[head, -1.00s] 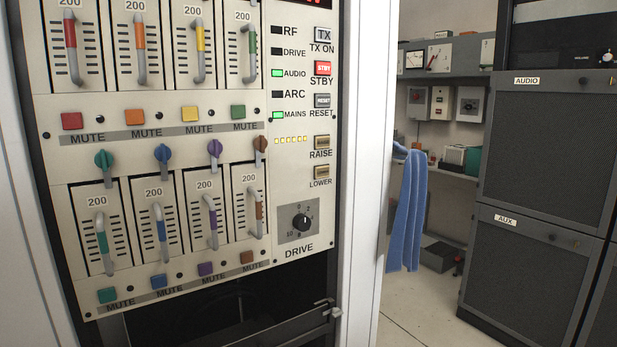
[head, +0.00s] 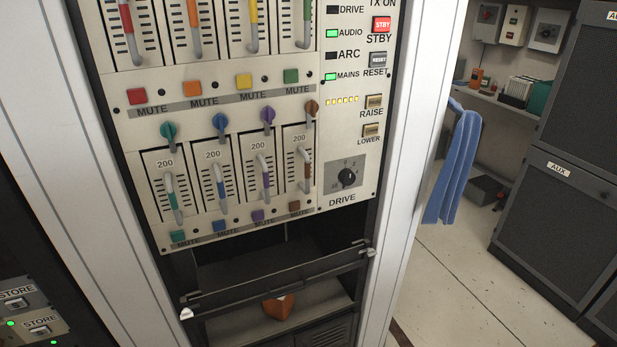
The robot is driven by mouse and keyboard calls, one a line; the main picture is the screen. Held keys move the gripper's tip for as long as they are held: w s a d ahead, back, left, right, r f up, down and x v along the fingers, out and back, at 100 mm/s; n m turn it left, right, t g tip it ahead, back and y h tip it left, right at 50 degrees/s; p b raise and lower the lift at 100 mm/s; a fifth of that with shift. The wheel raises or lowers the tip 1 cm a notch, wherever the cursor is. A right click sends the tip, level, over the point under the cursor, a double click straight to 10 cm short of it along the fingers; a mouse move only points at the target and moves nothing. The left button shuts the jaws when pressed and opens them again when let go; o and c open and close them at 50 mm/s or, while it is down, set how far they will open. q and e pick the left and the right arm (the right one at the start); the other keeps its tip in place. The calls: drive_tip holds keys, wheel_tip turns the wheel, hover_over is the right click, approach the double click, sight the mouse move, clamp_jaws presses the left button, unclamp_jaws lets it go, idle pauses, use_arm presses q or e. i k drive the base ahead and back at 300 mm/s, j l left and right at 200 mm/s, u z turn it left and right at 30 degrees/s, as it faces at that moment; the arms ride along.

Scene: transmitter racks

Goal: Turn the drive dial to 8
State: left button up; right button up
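The drive dial (head: 347,177) is a small black round knob on a grey square plate at the lower right of the cream panel (head: 330,120). The word DRIVE is printed below it. Small numbers ring the knob, but most are too small to read, and I cannot tell which one the knob points to. Neither of my grippers shows in the head view.
RAISE (head: 373,101) and LOWER (head: 371,131) buttons sit above the dial. Colored sliders and knobs fill the panel's left. Below are an open dark bay and a shelf with an orange-brown object (head: 278,307). A blue cloth (head: 455,165) hangs at right, above clear floor.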

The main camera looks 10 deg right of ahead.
sight(346, 176)
drive_tip(key=l+u, duration=0.45)
drive_tip(key=l, duration=0.35)
drive_tip(key=l+u, duration=0.5)
drive_tip(key=l, duration=0.35)
